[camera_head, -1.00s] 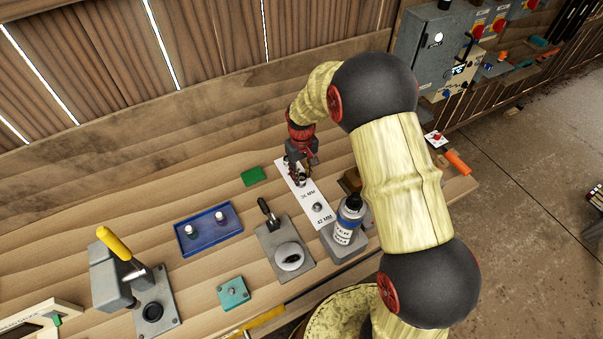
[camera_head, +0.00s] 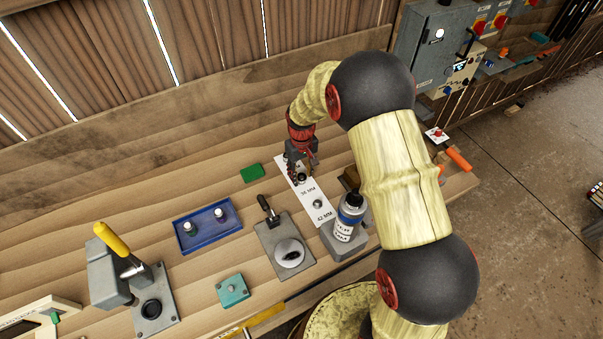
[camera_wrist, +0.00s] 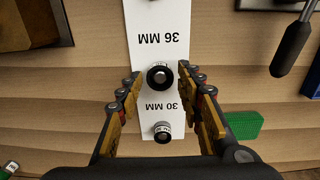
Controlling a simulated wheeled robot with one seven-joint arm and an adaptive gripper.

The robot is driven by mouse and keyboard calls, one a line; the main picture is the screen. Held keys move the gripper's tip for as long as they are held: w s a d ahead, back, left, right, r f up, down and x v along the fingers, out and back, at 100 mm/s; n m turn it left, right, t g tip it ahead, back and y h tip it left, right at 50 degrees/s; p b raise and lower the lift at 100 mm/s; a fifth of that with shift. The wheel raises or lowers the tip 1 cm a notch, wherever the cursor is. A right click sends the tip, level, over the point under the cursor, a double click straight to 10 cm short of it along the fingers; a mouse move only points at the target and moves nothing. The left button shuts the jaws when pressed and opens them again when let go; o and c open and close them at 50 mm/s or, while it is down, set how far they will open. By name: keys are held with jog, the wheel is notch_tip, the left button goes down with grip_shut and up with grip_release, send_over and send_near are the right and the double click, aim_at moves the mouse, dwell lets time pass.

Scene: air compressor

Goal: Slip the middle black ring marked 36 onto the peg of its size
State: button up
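A black ring (camera_wrist: 152,84) sits low around the silver-topped peg beside the "36 MM" label on the white strip (camera_wrist: 175,15). The ring's own mark cannot be read. My gripper (camera_wrist: 159,78) is open, with one finger on each side of this ring and a gap on both sides. In the head view my gripper (camera_head: 302,174) is low over the strip and partly hides the far end. A smaller peg (camera_wrist: 162,129) by the "30 MM" label has a light-marked piece around it. The bare-looking 42 MM peg (camera_head: 317,203) stands at the near end.
A green block (camera_head: 252,173) lies left of the strip. A bottle (camera_head: 348,218) stands close to its right, and a grey lever plate (camera_head: 272,237) lies nearer. Bare wood lies behind the tray.

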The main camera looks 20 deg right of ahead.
aim_at(301, 178)
jog(key=shift+o, duration=1.4)
jog(key=shift+r, duration=0.1)
notch_tip(301, 178, up, 12)
jog(key=shift+f, duration=0.2)
